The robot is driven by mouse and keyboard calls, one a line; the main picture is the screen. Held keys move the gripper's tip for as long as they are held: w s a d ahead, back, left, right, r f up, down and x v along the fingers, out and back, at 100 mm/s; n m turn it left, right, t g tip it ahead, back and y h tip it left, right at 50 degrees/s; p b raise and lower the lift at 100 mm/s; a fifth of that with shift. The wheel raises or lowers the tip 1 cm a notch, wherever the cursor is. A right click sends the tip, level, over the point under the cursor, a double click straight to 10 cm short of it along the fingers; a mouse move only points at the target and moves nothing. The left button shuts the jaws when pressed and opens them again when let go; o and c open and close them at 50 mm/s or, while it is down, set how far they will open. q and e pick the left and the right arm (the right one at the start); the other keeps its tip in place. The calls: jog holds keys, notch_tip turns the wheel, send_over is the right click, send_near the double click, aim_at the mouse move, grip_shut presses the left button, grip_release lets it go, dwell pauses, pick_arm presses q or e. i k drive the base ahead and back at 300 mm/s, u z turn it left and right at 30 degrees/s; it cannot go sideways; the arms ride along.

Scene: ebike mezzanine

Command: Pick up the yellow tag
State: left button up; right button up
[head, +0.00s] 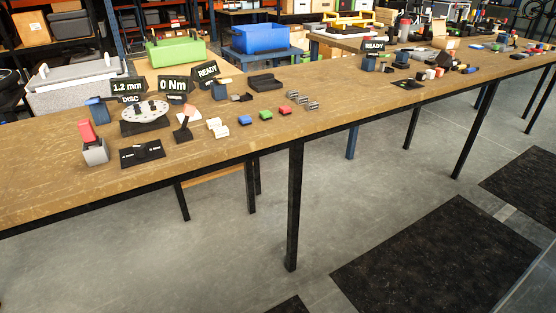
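I cannot make out a yellow tag for certain at this size. Pale cream blocks (217,128) lie on the long wooden workbench (215,155), left of a blue block (245,120), a green block (265,115) and a red block (285,110). A small yellow-orange piece (225,80) shows on top of a dark blue holder (219,91) behind them. Small coloured pieces at the bench's far right are too small to tell apart. Neither of my grippers is in view.
A dial disc (147,112), a red-topped grey block (95,150) and a black plate (142,154) stand at the left. Black sign displays stand behind. Bench legs (294,205) and dark floor mats (440,262) are below. The bench's front left is bare.

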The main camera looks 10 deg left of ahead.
aim_at(222, 131)
jog(key=u, duration=1.25)
jog(key=i, duration=0.95)
jog(key=z, duration=0.1)
